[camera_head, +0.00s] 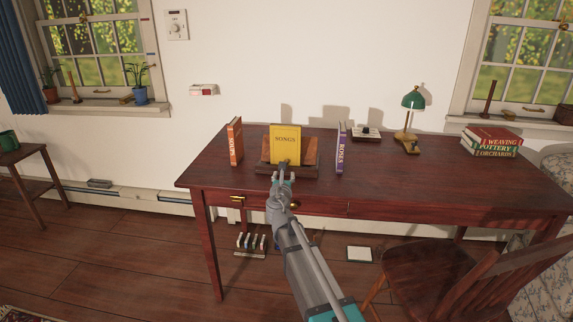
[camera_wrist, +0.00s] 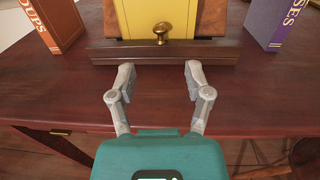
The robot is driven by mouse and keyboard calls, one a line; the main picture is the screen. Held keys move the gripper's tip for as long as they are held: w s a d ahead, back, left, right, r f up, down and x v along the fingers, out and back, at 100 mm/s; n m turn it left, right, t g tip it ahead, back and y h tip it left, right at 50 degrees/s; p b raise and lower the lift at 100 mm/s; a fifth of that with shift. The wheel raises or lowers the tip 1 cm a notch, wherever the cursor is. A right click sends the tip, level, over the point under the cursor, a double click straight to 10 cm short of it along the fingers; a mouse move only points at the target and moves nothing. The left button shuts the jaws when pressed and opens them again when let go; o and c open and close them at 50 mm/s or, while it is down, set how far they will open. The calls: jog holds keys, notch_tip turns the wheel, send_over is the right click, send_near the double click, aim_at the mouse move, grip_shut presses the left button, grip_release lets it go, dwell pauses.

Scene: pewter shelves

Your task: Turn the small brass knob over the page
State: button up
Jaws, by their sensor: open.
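The small brass knob (camera_wrist: 161,32) stands at the middle of the dark wooden ledge (camera_wrist: 105,52) of a book stand, in front of the yellow book's lower edge in the wrist view. The yellow book (camera_head: 285,140), marked SONGS, leans upright on the stand on the desk. My gripper (camera_wrist: 158,75) is open and empty, its two fingers spread just short of the ledge and on either side of the knob's line. The knob is apart from both fingers. In the head view my gripper (camera_head: 282,178) covers part of the ledge, and the knob is hard to make out.
An orange book (camera_head: 235,141) stands left of the stand and a purple book (camera_head: 341,148) right of it. A green lamp (camera_head: 413,99) and stacked books (camera_head: 491,141) are farther right on the desk (camera_head: 420,178). A wooden chair (camera_head: 430,268) is at the front right.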

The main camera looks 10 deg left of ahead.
jog(key=w, duration=0.9)
jog(key=shift+a, duration=0.1)
grip_shut()
